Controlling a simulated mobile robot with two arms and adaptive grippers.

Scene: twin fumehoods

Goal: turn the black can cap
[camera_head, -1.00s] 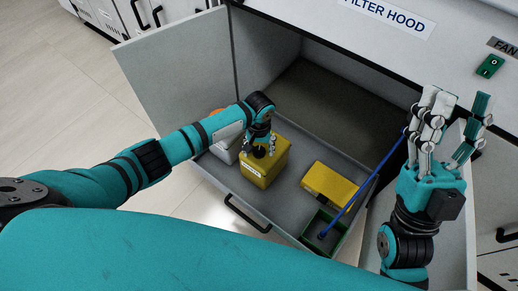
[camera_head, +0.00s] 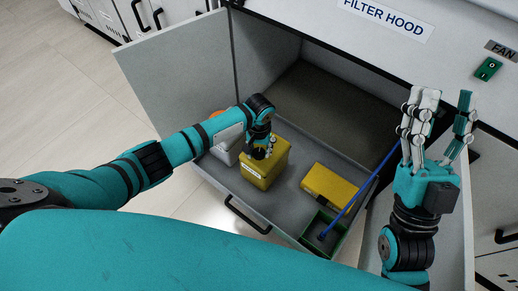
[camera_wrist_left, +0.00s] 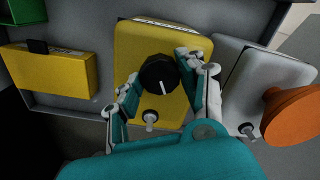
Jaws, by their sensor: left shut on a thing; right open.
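The black cap (camera_wrist_left: 159,74) is round with a white line on its top. It sits on a yellow can (camera_head: 276,172), which stands in the open drawer. The can also shows in the left wrist view (camera_wrist_left: 135,45). My left gripper (camera_head: 263,150) comes down over the can, and in the left wrist view its fingers (camera_wrist_left: 166,84) are shut on the cap from both sides. In the head view the cap is a small dark patch partly hidden by the fingers. My right gripper (camera_head: 443,110) is open and empty, raised at the right with its fingers pointing up.
A yellow box (camera_head: 329,186) lies in the drawer right of the can. A green bin (camera_head: 323,232) with a blue rod (camera_head: 361,189) stands near the front. A grey can with an orange funnel (camera_wrist_left: 291,112) is beside the yellow can. The drawer front has a black handle (camera_head: 245,213).

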